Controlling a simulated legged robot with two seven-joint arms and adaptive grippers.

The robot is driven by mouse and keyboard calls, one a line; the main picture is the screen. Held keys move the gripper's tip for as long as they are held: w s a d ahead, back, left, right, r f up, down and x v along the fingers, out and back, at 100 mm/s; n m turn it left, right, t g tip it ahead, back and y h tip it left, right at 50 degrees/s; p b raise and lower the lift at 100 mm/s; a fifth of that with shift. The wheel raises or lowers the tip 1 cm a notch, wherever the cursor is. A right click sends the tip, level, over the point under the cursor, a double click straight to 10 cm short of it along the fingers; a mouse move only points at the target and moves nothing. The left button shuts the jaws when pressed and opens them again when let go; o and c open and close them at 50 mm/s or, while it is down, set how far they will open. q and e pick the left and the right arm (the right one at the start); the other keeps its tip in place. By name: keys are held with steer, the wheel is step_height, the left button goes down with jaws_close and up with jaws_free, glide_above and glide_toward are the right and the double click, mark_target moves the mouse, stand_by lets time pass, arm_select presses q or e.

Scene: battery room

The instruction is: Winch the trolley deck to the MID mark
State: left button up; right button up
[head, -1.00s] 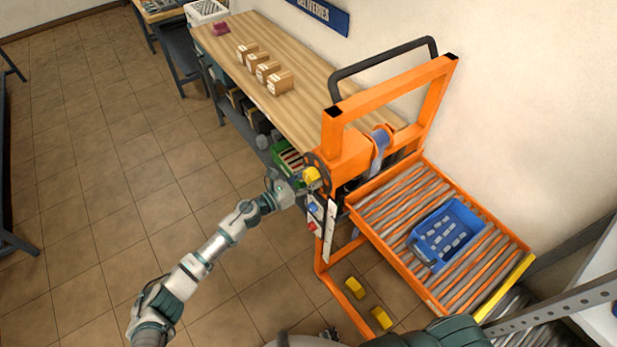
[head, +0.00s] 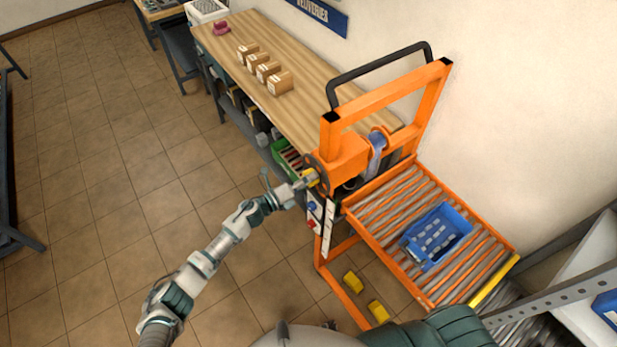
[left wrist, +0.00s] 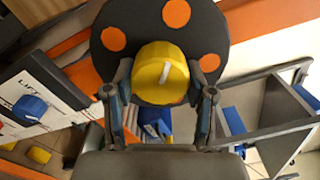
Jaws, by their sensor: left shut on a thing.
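The orange trolley (head: 345,155) stands by the wall with a roller deck (head: 430,225) at its front. My left gripper (head: 306,181) is at the winch wheel on the trolley's side. In the left wrist view the winch wheel (left wrist: 215,30) is a dark disc with orange round holes. A yellow hub or knob (left wrist: 160,72) with a pale line sits on it. My left gripper (left wrist: 160,100) is shut on this yellow knob, one finger on each side. The MID mark cannot be made out. My right gripper is not in view.
A blue crate (head: 437,236) with several grey items sits on the deck. A panel with a blue knob (head: 312,206) is beside the wheel, close under my gripper. A wooden bench (head: 300,70) with several cartons stands behind.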

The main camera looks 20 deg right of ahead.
arm_select(q)
steer(key=n, duration=0.1)
steer(key=n+p, duration=0.1)
steer(key=n, duration=0.1)
steer(key=n+p, duration=0.1)
steer(key=shift+w+r+n, duration=0.2)
steer(key=shift+r+n, duration=0.05)
steer(key=shift+n, duration=0.15)
steer(key=n+p, duration=0.1)
steer(key=n, duration=0.2)
steer(key=shift+n, duration=0.3)
steer(key=n+p, duration=0.1)
steer(key=n, duration=0.2)
steer(key=shift+n+p, duration=0.3)
steer(key=shift+p, duration=0.1)
steer(key=n+p, duration=0.1)
steer(key=n, duration=0.2)
steer(key=shift+n, duration=0.3)
steer(key=n, duration=0.5)
steer(key=shift+a+f+p, duration=0.1)
steer(key=shift+f+p, duration=0.05)
steer(key=shift+p, duration=0.25)
steer(key=n, duration=0.4)
steer(key=shift+f+n, duration=0.1)
steer(key=shift+n, duration=0.4)
steer(key=shift+f, duration=0.1)
